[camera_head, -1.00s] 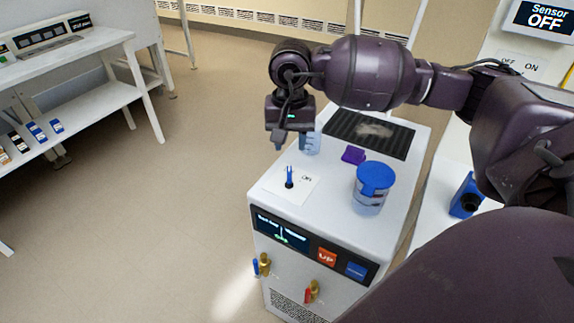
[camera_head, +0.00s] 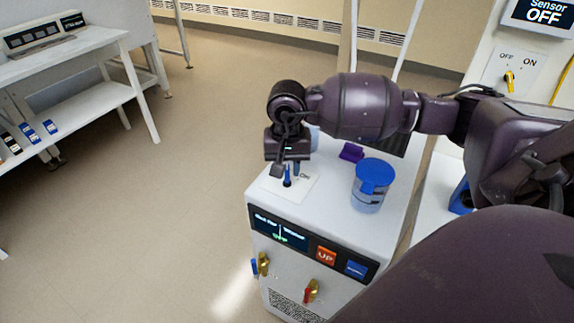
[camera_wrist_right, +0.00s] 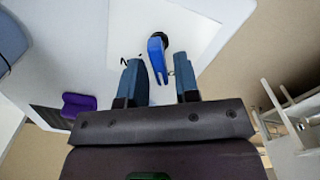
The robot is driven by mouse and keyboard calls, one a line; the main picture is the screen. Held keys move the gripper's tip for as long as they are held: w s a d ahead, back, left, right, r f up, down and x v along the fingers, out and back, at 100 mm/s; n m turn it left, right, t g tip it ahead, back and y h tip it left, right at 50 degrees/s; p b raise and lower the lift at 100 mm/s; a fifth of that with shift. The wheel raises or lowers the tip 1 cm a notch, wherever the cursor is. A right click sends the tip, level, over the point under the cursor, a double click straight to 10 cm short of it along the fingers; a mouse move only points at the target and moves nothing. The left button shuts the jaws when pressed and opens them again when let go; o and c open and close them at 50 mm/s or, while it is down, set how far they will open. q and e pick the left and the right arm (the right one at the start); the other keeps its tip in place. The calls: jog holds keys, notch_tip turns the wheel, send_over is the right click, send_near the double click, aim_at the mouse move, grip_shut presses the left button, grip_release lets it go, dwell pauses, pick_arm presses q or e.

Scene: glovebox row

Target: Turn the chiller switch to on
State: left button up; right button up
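The chiller (camera_head: 330,222) is a white box with a dark display on its front. Its blue toggle switch (camera_head: 287,176) stands on a white plate (camera_head: 299,188) marked ON on the chiller's top. My right gripper (camera_head: 287,168) hangs over the switch, pointing down. In the right wrist view the blue switch (camera_wrist_right: 157,52) shows just beyond and between the two open fingertips (camera_wrist_right: 158,78). I cannot tell whether the fingers touch it. My left gripper is not in view.
A blue-lidded jar (camera_head: 371,185) and a purple block (camera_head: 351,152) stand on the chiller's top, right of the switch. A yellow switch (camera_head: 509,80) is on a panel at the right. The floor left of the chiller is clear.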

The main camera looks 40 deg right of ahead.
grip_shut()
jog(key=shift+m, duration=1.3)
jog(key=shift+s+d+m, duration=0.1)
jog(key=shift+m, duration=1.6)
jog(key=shift+r, duration=0.1)
jog(key=shift+o, duration=1.2)
grip_release()
